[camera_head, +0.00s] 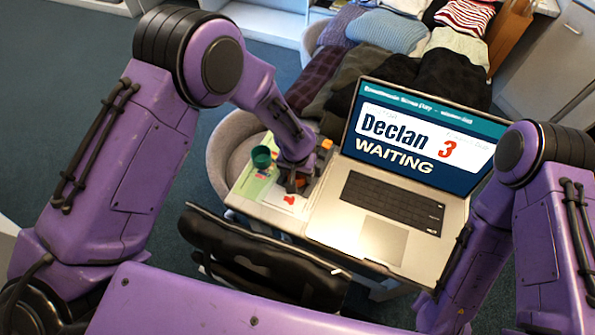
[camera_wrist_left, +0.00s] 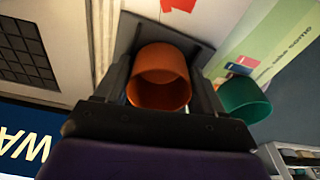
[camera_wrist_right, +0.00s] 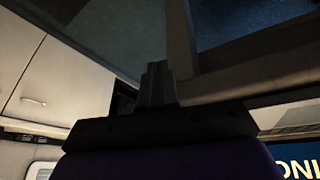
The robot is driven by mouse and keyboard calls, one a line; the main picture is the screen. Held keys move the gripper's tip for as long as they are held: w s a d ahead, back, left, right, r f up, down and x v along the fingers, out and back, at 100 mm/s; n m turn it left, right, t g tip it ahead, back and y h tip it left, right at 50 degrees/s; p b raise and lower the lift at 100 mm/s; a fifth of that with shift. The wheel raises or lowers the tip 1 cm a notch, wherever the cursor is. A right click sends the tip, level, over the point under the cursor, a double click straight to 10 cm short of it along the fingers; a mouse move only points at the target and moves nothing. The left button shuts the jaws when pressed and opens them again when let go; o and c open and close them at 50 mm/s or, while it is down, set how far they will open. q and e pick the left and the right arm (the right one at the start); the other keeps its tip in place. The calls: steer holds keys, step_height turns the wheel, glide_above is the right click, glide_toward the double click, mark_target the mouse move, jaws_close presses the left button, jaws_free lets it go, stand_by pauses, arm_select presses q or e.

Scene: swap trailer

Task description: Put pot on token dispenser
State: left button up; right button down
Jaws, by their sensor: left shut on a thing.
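My left gripper (camera_head: 296,181) is low over the left part of the small table, beside the laptop. In the left wrist view it is shut on an orange cup-shaped pot (camera_wrist_left: 160,78), whose round open mouth shows between the fingers. A green cup (camera_head: 261,157) stands just left of this gripper in the head view. It also shows in the left wrist view (camera_wrist_left: 243,98), apart from the orange pot. I cannot pick out a token dispenser for certain. My right gripper (camera_wrist_right: 157,85) looks shut and empty in its wrist view; in the head view it is hidden.
An open laptop (camera_head: 385,215) reading "Declan 3 WAITING" fills the table's right side. A white card with red marks (camera_head: 289,200) lies by the left gripper. A grey rounded chair (camera_head: 228,150) stands behind the table. Folded clothes (camera_head: 385,32) lie farther back.

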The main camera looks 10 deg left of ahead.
arm_select(q)
steer(key=shift+s+f+b, duration=0.4)
steer(key=shift+s+f, duration=0.05)
steer(key=shift+f, duration=0.1)
steer(key=o, duration=1)
steer(key=shift+s+f, duration=0.1)
steer(key=shift+s, duration=0.05)
step_height(320, 180, up, 13)
steer(key=shift+s+r, duration=0.1)
steer(key=shift+s, duration=0.05)
